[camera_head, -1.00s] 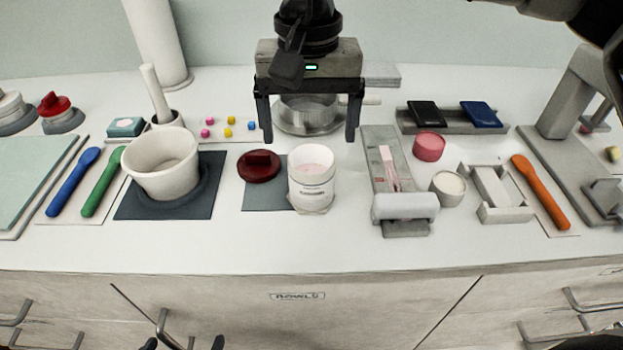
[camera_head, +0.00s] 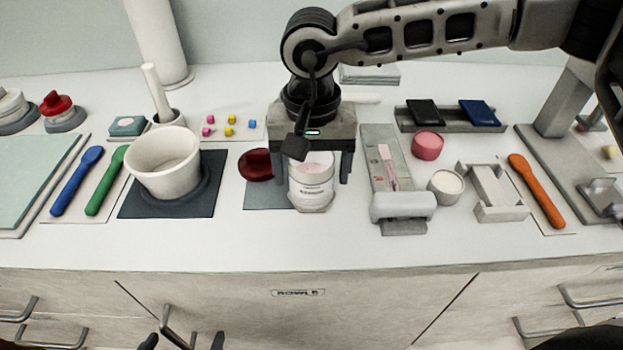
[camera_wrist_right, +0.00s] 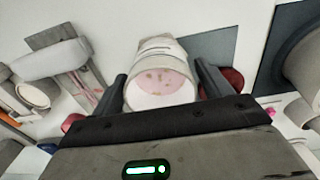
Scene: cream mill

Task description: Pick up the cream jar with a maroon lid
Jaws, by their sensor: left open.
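The cream jar (camera_head: 312,193) is white with a printed label and stands upright and uncapped. Pink cream shows inside it in the right wrist view (camera_wrist_right: 165,82). The maroon lid (camera_head: 254,165) lies just left of the jar and is partly hidden by my right gripper. My right gripper (camera_head: 314,180) reaches down over the jar, open, with one finger on each side. In the right wrist view the jar is between its fingertips (camera_wrist_right: 160,75); I cannot tell whether they touch it. My left gripper (camera_head: 182,342) is open and empty at the bottom edge, in front of the drawers.
A white mortar (camera_head: 163,165) stands on a dark mat to the left. A grey tool with a pink strip (camera_head: 390,165), a pink jar (camera_head: 428,145) and a small white cup (camera_head: 445,187) are to the right. The counter's front strip is clear.

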